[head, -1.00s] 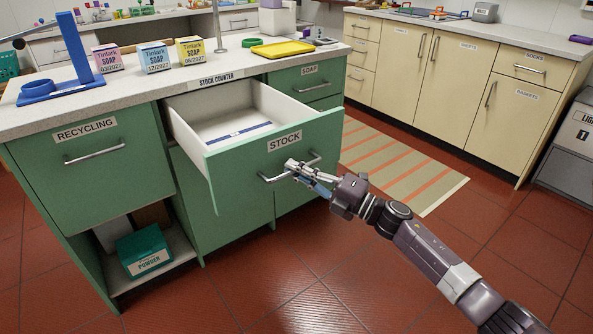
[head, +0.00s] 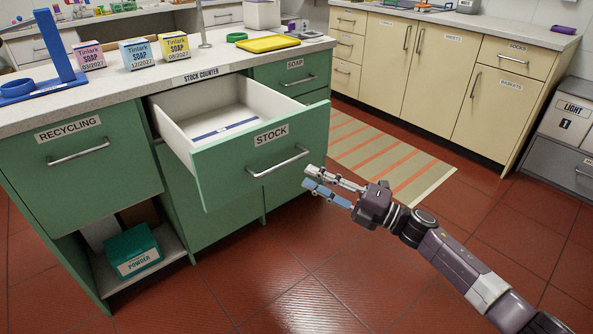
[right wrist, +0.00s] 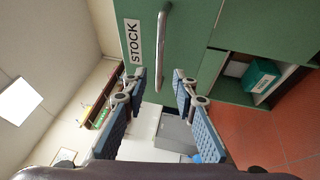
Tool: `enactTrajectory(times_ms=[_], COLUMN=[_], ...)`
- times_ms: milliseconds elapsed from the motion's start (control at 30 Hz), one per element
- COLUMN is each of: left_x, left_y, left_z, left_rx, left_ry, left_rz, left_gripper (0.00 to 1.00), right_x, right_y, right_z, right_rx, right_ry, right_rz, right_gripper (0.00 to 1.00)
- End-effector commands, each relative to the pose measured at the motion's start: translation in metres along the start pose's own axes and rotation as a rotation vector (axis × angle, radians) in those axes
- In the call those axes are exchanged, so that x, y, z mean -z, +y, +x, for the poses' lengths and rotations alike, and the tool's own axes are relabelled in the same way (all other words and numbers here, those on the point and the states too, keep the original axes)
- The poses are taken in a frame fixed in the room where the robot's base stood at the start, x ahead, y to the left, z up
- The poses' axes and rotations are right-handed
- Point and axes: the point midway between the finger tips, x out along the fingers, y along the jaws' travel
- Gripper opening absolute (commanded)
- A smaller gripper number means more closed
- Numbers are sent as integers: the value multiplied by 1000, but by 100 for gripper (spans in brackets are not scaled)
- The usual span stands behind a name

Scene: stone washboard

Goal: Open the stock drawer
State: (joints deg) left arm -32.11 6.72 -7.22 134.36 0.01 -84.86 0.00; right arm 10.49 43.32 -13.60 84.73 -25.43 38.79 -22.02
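The stock drawer (head: 232,160) has a green front labelled STOCK and stands pulled out from the counter. Its pale interior shows, with a blue-edged strip on its floor. Its metal bar handle (head: 278,161) is free of my gripper. My right gripper (head: 308,180) is open and empty, just right of the handle and apart from it. In the right wrist view the handle (right wrist: 162,50) lies ahead of my spread right fingers (right wrist: 158,75), beside the STOCK label. My left gripper is not in view.
The stock counter (head: 215,66) holds soap boxes (head: 135,53), a blue stand (head: 57,50) and a yellow tray (head: 268,44). A recycling drawer (head: 100,165) is shut at left. A powder box (head: 133,251) sits on the low shelf. Red floor is free in front.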

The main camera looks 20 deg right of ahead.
Motion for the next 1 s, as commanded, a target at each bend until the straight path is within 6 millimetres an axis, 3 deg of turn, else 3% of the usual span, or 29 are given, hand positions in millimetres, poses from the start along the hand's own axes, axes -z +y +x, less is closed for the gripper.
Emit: enactTrajectory(times_ms=[100, 300, 833, 1000], left_x=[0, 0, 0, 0], left_y=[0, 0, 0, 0], left_z=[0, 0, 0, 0], left_rx=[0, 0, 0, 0], left_ry=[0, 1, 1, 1], left_rz=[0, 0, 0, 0], left_gripper=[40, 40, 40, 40], right_x=[0, 0, 0, 1], right_y=[-1, 0, -1, -16], right_z=[-18, -31, -31, -25], right_rx=[2, 0, 0, 6], right_ry=[-1, 0, -5, -109], right_rz=[2, 0, 5, 102], right_gripper=[26, 26, 26, 26])
